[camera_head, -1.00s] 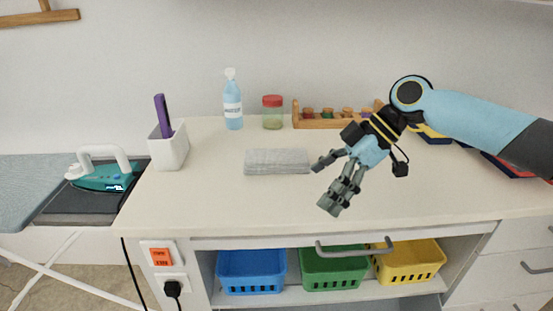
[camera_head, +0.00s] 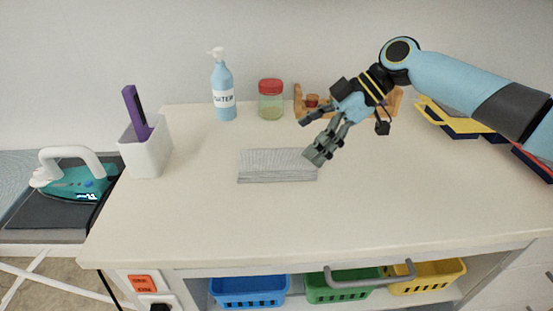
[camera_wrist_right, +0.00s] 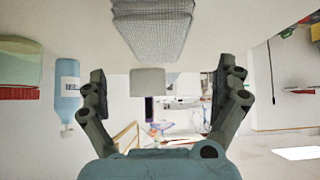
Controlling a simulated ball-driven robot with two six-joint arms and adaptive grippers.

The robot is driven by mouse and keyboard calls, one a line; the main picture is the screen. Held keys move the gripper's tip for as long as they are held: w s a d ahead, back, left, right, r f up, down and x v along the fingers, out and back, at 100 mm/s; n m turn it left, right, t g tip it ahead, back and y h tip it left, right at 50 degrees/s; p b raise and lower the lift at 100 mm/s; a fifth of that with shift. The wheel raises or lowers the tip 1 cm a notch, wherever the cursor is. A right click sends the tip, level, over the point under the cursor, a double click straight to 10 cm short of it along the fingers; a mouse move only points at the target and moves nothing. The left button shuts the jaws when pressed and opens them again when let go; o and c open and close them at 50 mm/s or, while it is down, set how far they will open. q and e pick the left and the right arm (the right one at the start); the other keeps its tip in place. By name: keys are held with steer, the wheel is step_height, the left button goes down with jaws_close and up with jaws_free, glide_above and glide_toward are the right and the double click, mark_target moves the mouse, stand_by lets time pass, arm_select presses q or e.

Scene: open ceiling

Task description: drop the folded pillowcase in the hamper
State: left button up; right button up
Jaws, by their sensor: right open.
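The folded pillowcase (camera_head: 277,166) is a grey, finely striped flat bundle lying on the pale worktop (camera_head: 220,225). My right gripper (camera_head: 309,139) is open and empty by the pillowcase's right end, with one fingertip overlapping its edge in the head view. I cannot tell whether they touch. In the right wrist view the pillowcase (camera_wrist_right: 155,28) shows at the top, beyond the spread fingers of the gripper (camera_wrist_right: 161,75). My left gripper is out of view. No hamper can be made out.
A white holder (camera_head: 146,155) and an iron (camera_head: 75,180) are at left. Blue (camera_head: 249,291), green (camera_head: 342,286) and yellow (camera_head: 428,275) baskets sit below. The front worktop is clear.

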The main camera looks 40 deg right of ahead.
mark_target(285, 157)
steer(key=shift+x, duration=1)
steer(key=p+x, duration=0.1)
steer(key=x, duration=0.3)
steer(key=shift+w+f, duration=0.2)
steer(key=shift+w, duration=0.05)
steer(key=shift+w+a+f, duration=0.15)
steer(key=shift+a+f, duration=0.05)
steer(key=shift+f, duration=0.2)
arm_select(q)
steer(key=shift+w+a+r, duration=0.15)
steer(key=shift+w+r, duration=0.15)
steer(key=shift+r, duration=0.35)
arm_select(e)
steer(key=shift+c, duration=1)
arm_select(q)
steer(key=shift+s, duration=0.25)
arm_select(e)
steer(key=c, duration=0.9)
